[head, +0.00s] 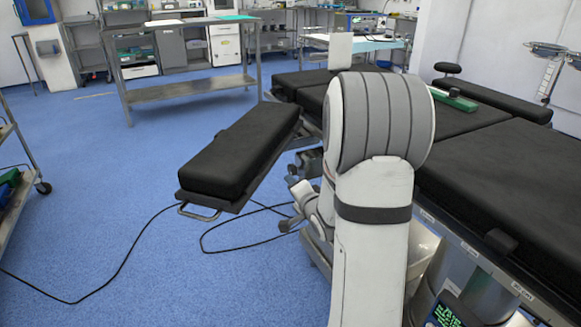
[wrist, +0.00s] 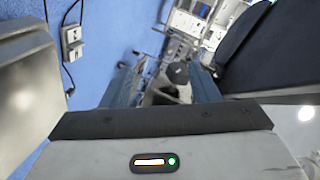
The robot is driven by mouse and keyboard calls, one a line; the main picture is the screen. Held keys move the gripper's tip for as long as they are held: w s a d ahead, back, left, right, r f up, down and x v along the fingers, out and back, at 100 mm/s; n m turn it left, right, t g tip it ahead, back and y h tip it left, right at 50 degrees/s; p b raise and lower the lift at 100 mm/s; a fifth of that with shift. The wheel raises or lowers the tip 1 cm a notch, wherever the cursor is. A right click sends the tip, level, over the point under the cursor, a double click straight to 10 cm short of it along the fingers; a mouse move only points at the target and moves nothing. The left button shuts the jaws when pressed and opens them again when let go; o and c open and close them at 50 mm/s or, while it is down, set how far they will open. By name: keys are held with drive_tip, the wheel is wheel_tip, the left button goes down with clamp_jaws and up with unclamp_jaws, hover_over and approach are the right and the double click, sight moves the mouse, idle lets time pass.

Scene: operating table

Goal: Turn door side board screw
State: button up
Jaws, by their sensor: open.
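A dark round knob (wrist: 178,72), which may be the side board screw, appears between the fingers, beyond a metal bracket. I cannot tell its distance, and no contact is visible. In the head view my white and grey arm stands in front of the operating table (head: 510,185) and covers much of the joint where the black side board (head: 235,150) meets it. The board sticks out left, angled toward the front. The screw cannot be made out clearly there.
A metal side table (head: 190,88) stands behind on the blue floor. A trolley (head: 15,190) is at the left edge. Black cables (head: 130,250) lie on the floor left of my arm. A black pad (wrist: 245,50) fills the wrist view's upper right.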

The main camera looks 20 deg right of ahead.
sight(296, 174)
drive_tip(key=d+m+t, duration=0.1)
drive_tip(key=t, duration=0.1)
drive_tip(key=d+m+t+y, duration=0.1)
drive_tip(key=d+m, duration=0.1)
drive_tip(key=shift+r+m+t+y, duration=0.3)
drive_tip(key=shift+r+t, duration=0.1)
drive_tip(key=w, duration=0.2)
drive_tip(key=w+b, duration=0.1)
drive_tip(key=w, duration=0.2)
drive_tip(key=w+b, duration=0.1)
drive_tip(key=w, duration=0.1)
drive_tip(key=shift+w+a+r, duration=0.25)
drive_tip(key=shift+r, duration=0.1)
drive_tip(key=shift+c, duration=0.3)
drive_tip(key=c, duration=0.9)
drive_tip(key=shift+d, duration=0.25)
drive_tip(key=shift+a+f+b, duration=0.1)
drive_tip(key=shift+a+b, duration=0.05)
drive_tip(key=shift+b, duration=0.2)
